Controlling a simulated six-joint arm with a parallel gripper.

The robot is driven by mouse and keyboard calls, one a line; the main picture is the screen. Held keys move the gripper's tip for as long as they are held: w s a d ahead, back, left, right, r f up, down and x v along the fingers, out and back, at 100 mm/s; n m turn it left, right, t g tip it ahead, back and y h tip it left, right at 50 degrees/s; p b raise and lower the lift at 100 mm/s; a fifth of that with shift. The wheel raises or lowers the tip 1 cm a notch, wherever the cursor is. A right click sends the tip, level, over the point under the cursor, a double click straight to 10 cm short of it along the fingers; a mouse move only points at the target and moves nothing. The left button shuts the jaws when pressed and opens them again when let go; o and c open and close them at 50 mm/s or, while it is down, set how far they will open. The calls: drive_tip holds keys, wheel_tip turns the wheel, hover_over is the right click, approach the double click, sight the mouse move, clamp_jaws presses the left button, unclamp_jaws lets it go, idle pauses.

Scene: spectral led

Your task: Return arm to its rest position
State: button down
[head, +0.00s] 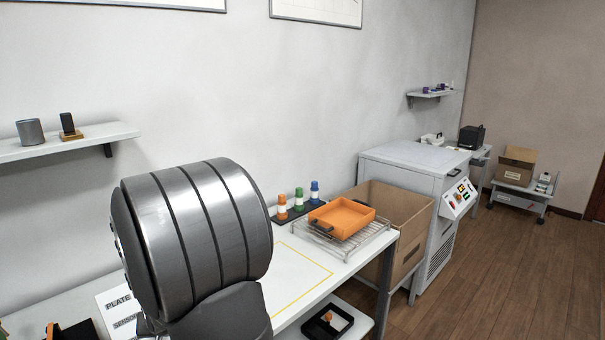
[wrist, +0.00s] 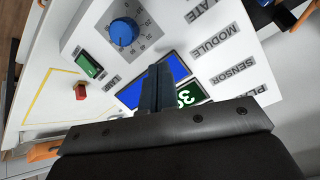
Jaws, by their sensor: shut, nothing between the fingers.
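My gripper (wrist: 158,90) shows in the wrist view with its fingers together and nothing between them. It is over a white instrument panel (wrist: 205,70) with a blue dial (wrist: 124,32), a green switch (wrist: 90,65), a red knob (wrist: 81,91), a blue screen (wrist: 130,95) and a green number display (wrist: 190,95). The fingers cover part of the displays. Whether they touch the panel I cannot tell. In the head view a large grey link of my arm fills the lower left and hides the gripper and most of the panel.
An orange tray (head: 343,216) sits on a wire rack (head: 350,246) at the bench's right end. Orange, green and blue-capped bottles (head: 299,200) stand behind it. A cardboard box (head: 412,232) and a grey machine (head: 405,160) are further right. A yellow-outlined bench area (head: 300,268) is clear.

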drive_tip(key=shift+w+d+r+g+h, duration=0.2)
drive_tip(key=shift+r+g, duration=0.1)
drive_tip(key=shift+r, duration=0.3)
drive_tip(key=shift+w+d+r+g+h, duration=0.1)
drive_tip(key=shift+d+r+g+h, duration=0.15)
drive_tip(key=shift+r, duration=0.3)
drive_tip(key=s+d+r+n+g+h, duration=0.2)
drive_tip(key=d+r+g, duration=0.1)
drive_tip(key=r, duration=0.7)
drive_tip(key=shift+d+r+g, duration=0.3)
drive_tip(key=shift+d+g, duration=0.1)
drive_tip(key=shift+g, duration=0.15)
